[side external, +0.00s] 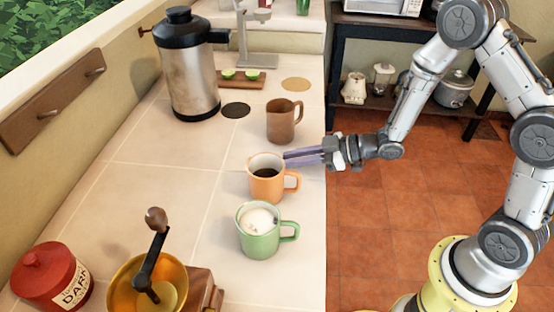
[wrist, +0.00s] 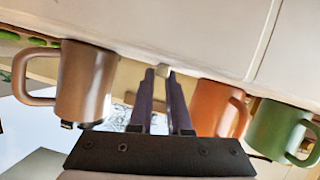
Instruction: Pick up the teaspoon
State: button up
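I cannot make out a teaspoon in either view. My gripper (side external: 288,157) reaches in from the right at the counter's edge, with its purple fingers pointing left. In the side view its tips are beside the rim of the orange mug (side external: 267,178) of dark liquid; I cannot tell if they touch. In the wrist view my gripper (wrist: 161,73) shows a narrow gap between its fingers, with nothing clearly held. A small pale shape shows beyond the tips, too unclear to name. There the brown mug (wrist: 86,80) is left and the orange mug (wrist: 212,108) right.
The brown mug (side external: 284,122) stands behind the orange one, and a green mug (side external: 259,230) with pale foam in front. A grinder (side external: 150,285), red canister (side external: 48,280), steel jug (side external: 187,75) and cutting board (side external: 240,79) are on the counter. Its middle left is clear.

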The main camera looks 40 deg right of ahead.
jog(key=shift+w+a+f, duration=0.1)
grip_shut()
dwell(0.4)
